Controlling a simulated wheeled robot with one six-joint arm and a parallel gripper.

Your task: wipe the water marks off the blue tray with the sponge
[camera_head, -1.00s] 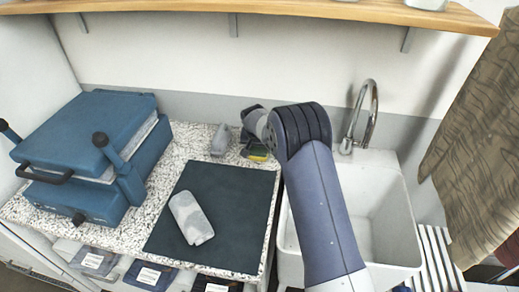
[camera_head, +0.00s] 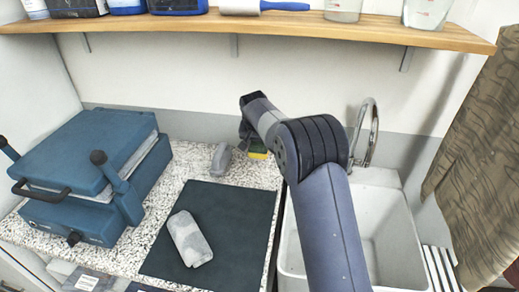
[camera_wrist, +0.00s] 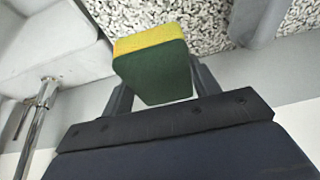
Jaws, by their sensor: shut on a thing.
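My gripper (camera_wrist: 158,88) is shut on the sponge (camera_wrist: 152,70), which is yellow on one face and dark green on the other. In the head view the sponge (camera_head: 257,154) shows small under my wrist, near the back of the speckled counter, and looks a little above it. My arm hides part of the gripper there. I cannot make out a blue tray or water marks in these frames.
A dark mat (camera_head: 232,225) with a pale grey patterned object (camera_head: 189,238) lies on the counter (camera_head: 190,160). A blue press-like machine (camera_head: 75,170) stands left, a grey object (camera_head: 221,160) behind the mat. A sink (camera_head: 385,235) and tap (camera_head: 366,130) are right; a shelf (camera_head: 270,35) hangs above.

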